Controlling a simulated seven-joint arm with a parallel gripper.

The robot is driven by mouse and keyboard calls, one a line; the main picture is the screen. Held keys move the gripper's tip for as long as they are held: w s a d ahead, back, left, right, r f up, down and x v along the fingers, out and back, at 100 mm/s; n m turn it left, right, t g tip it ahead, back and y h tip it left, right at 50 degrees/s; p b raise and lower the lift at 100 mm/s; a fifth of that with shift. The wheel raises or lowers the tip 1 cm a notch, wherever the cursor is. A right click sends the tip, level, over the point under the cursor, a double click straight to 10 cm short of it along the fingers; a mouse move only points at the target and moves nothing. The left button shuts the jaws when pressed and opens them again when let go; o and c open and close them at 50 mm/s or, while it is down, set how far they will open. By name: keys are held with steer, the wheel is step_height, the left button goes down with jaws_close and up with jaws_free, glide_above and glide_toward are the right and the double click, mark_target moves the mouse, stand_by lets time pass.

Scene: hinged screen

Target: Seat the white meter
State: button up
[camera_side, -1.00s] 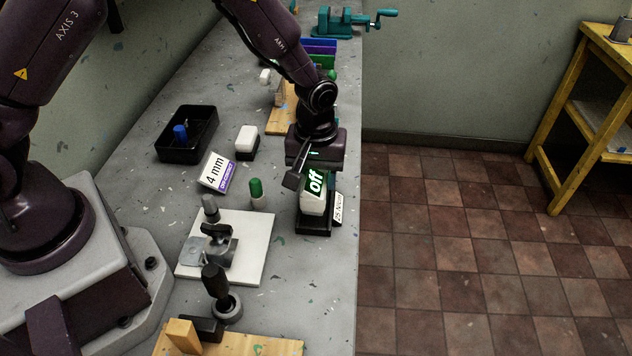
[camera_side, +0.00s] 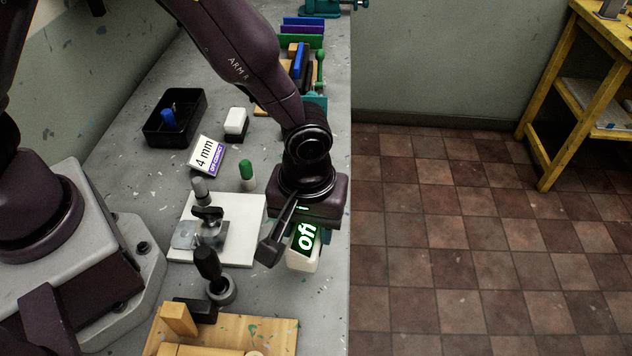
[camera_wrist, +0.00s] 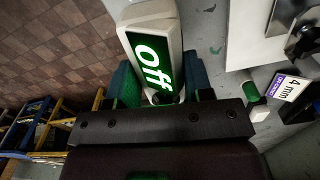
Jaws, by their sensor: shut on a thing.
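The white meter (camera_side: 303,260) has a green display reading "off". My gripper (camera_side: 308,236) is shut on it and holds it near the right edge of the grey bench, to the right of the white plate. In the wrist view the meter (camera_wrist: 141,13) lies between the teal fingers of my gripper (camera_wrist: 160,85), with its display facing the camera and tilted. The black stand seen earlier with a small label is hidden behind my gripper and arm.
A white plate (camera_side: 243,242) with a metal clamp stands left of the meter. A black-knobbed post (camera_side: 213,272) and wooden board (camera_side: 270,338) are nearer. A green-capped cylinder (camera_side: 247,176), a "4 mm" card (camera_side: 206,157) and a black bin (camera_side: 153,132) stand farther back.

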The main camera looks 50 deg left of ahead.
steer(key=shift+s+a+f+n, duration=0.1)
steer(key=shift+s+a+n, duration=0.05)
steer(key=shift+s+n, duration=0.25)
steer(key=shift+n, duration=0.4)
steer(key=shift+f, duration=2.35)
steer(key=shift+f, duration=0.15)
steer(key=shift+f, duration=0.4)
steer(key=shift+f, duration=0.1)
steer(key=o, duration=1)
